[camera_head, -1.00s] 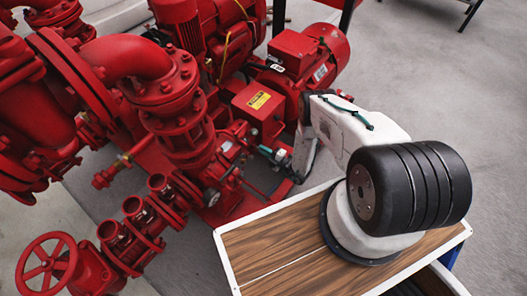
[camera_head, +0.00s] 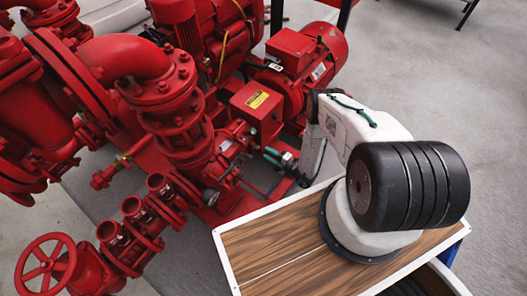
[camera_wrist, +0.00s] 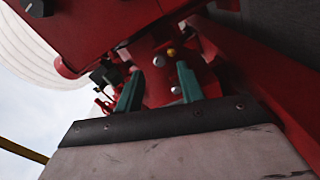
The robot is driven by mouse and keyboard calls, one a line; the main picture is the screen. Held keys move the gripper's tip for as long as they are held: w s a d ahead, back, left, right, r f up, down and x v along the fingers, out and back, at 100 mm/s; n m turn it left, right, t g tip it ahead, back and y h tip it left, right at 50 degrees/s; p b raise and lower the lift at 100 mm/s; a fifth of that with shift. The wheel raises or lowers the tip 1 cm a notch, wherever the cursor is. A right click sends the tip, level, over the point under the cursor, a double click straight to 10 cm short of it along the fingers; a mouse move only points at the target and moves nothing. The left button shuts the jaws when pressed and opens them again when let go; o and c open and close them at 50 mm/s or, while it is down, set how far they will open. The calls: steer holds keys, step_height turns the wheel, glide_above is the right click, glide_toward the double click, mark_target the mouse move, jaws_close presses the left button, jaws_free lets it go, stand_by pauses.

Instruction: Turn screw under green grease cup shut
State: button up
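My gripper (camera_head: 268,154) reaches in from the right, low at the side of the red pump. In the wrist view its two teal fingers (camera_wrist: 159,69) stand apart with a gap between them. Beyond the gap, a small silver round knob (camera_wrist: 158,61) and a small yellow one (camera_wrist: 171,52) sit on the red casting. A second pale knob (camera_wrist: 175,90) lies close to the right finger. I cannot tell which of these is the screw. No finger visibly touches a knob.
The red motor (camera_head: 310,60) and a red box with a yellow label (camera_head: 257,98) stand just behind my gripper. Red valves (camera_head: 140,225) are at the lower left. Red casting walls (camera_wrist: 250,80) crowd the right of the wrist view. Grey floor (camera_head: 440,90) is clear at right.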

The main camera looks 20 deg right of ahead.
steer(key=v, duration=0.4)
stand_by(0.5)
